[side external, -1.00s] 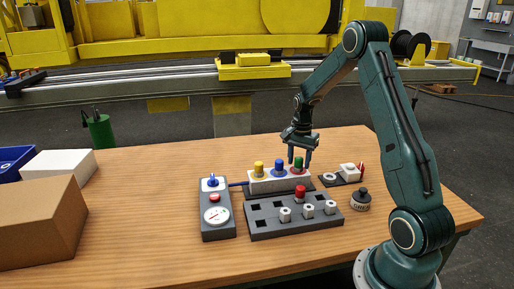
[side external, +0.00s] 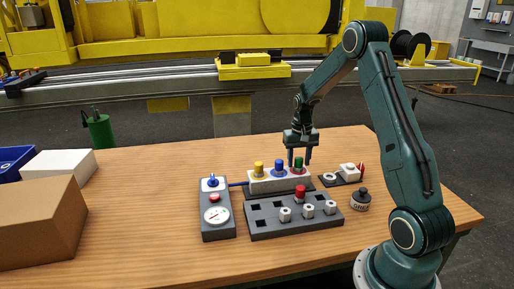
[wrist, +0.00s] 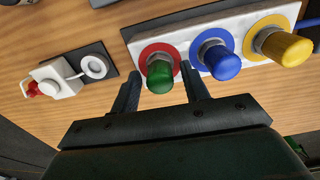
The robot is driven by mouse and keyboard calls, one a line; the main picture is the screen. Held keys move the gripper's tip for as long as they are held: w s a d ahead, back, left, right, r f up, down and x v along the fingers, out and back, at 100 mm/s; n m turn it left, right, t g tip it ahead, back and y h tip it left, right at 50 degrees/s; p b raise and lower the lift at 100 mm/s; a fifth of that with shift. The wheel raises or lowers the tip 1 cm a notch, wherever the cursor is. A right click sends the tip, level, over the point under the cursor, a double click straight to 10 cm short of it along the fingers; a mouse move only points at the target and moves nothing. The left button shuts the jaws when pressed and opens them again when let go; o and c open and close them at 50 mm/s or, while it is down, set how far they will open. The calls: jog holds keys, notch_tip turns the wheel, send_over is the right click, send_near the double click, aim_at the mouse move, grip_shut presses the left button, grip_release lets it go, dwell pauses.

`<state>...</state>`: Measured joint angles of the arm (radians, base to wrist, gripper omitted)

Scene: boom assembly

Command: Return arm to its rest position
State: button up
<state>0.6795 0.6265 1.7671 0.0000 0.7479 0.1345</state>
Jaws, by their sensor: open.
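My gripper (side external: 299,158) is open, pointing down over the white block (side external: 262,187) at its right end. In the wrist view its two fingers (wrist: 160,90) are spread, with the green cap (wrist: 160,78) on its red ring just beyond and between the tips. I see nothing held, and I cannot tell if a finger touches the cap. The green cap also shows in the side view (side external: 298,164). A blue cap (side external: 279,168) and a yellow cap (side external: 258,169) stand on the same block to its left.
A grey rack (side external: 270,223) with a red-topped piece (side external: 300,192) and several white nuts is in front. Cartons (side external: 40,220) fill the table's left.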

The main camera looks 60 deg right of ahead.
jog(key=shift+c, duration=0.3)
grip_shut()
jog(key=shift+m, duration=1)
jog(key=shift+c, duration=2.2)
grip_release()
jog(key=shift+m, duration=0.3)
grip_shut()
jog(key=m, duration=0.5)
